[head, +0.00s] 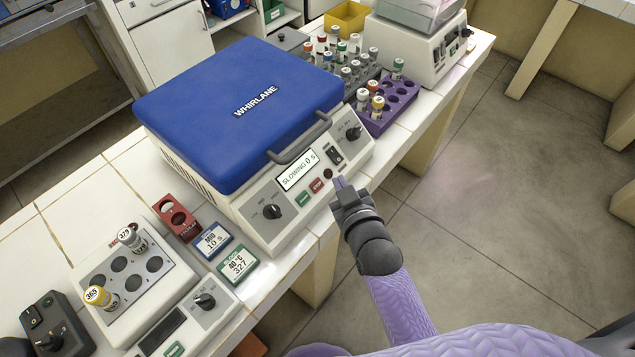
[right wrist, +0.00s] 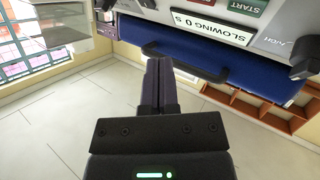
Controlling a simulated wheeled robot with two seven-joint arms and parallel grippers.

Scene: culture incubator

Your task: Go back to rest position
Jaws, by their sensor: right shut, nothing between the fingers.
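My right gripper (head: 341,184) is shut and empty, just off the front panel of the centrifuge (head: 235,105), near its buttons. In the right wrist view its fingers (right wrist: 160,70) are pressed together with nothing between them. The centrifuge has a closed blue lid marked WHIRLANE and a grey handle (head: 299,142). Its display (head: 297,171) reads "SLOWING 0 s", and it also shows in the right wrist view (right wrist: 211,25). I cannot tell whether the fingertips touch the panel. My left gripper is not in view.
A heating block (head: 135,275) with two capped tubes stands at the lower left. Open floor (head: 480,200) lies to the right.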

